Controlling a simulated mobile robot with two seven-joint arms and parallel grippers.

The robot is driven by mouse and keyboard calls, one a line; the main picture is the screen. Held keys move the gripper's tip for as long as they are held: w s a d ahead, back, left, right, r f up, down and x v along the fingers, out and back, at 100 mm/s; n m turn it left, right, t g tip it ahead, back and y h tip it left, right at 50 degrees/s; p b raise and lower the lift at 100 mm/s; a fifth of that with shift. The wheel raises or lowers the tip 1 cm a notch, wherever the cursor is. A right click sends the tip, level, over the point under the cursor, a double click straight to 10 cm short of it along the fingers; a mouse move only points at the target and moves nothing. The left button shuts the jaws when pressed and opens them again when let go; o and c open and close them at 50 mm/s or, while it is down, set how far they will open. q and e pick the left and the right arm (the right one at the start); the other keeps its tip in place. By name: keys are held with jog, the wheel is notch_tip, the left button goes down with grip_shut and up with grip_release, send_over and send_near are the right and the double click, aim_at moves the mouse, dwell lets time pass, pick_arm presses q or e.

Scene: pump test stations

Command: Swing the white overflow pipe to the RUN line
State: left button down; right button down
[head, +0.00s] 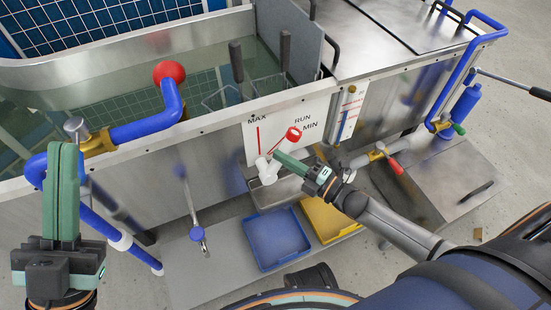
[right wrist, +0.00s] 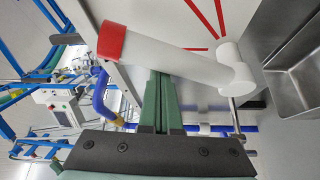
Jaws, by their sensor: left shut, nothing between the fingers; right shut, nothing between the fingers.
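The white overflow pipe (head: 268,166) has a red end (head: 293,133) and leans up to the right from its elbow, in front of a white plate (head: 250,152) marked MAX, RUN and MIN in red lines. In the right wrist view the pipe (right wrist: 165,58) partly covers the end of one red line; two other lines lie clear of it. My right gripper (head: 278,154) is shut and empty, its fingertips at the pipe's lower right side. In the wrist view its fingers (right wrist: 160,85) are against or very near the pipe. My left gripper (head: 62,150) is shut, empty, pointing up.
The steel tank's rim (head: 215,128) runs behind the plate. A blue tray (head: 276,240) and a yellow tray (head: 330,217) lie below. A red-handled valve (head: 388,157) stands right of my right gripper.

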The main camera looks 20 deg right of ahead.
pick_arm(q)
jog(key=shift+f+b, duration=0.35)
jog(key=shift+f, duration=0.1)
pick_arm(e)
jog(key=shift+w+d+f, duration=0.1)
jog(key=shift+d+f, duration=0.35)
jog(key=shift+d, duration=0.4)
jog(key=shift+d+f, duration=0.4)
jog(key=shift+d, duration=0.4)
pick_arm(q)
jog(key=shift+r, duration=0.1)
